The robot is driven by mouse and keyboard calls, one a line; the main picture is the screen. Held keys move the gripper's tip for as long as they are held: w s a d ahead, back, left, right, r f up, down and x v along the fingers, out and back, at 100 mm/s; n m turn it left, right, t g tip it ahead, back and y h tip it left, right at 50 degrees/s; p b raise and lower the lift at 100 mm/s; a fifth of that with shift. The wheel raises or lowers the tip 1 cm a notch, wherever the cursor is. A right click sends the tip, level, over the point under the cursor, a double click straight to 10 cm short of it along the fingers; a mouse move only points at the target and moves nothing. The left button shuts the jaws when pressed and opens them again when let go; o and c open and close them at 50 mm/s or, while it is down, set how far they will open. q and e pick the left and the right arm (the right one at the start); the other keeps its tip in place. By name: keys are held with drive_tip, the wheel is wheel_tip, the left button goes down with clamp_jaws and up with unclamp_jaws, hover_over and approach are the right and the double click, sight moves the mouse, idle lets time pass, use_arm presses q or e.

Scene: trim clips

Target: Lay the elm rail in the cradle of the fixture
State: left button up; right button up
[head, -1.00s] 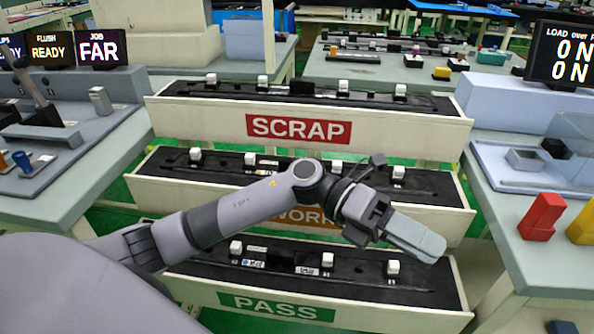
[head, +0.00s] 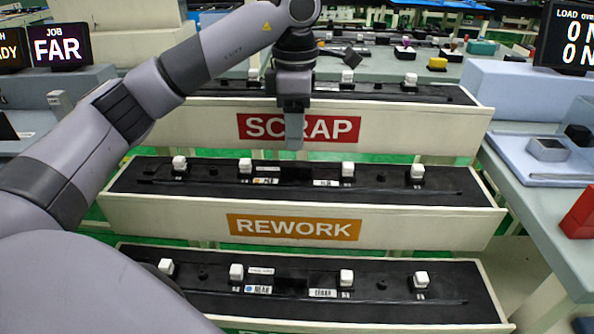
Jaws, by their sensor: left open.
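My left gripper (head: 293,143) points down in front of the SCRAP tray (head: 215,122), covering part of its red sign. It is seen edge-on and open, with nothing visible in it. Thin dark rails lie along the REWORK tray (head: 200,221) and the PASS tray (head: 497,312), among white blocks and small labels. I cannot make out the fixture's cradle. My right gripper is out of view.
A screen (head: 62,46) on the left reads JOB FAR. On the right bench (head: 535,205) are a grey box (head: 547,149) and a red block (head: 580,214). Another screen (head: 570,40) stands behind. The REWORK and PASS trays are clear of my gripper.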

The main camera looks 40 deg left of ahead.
sight(296, 163)
use_arm(q)
drive_tip(key=f, duration=0.2)
drive_tip(key=f+b, duration=0.1)
drive_tip(key=f, duration=0.3)
drive_tip(key=shift+s+d+f, duration=0.25)
drive_tip(key=shift+f, duration=0.15)
clamp_jaws()
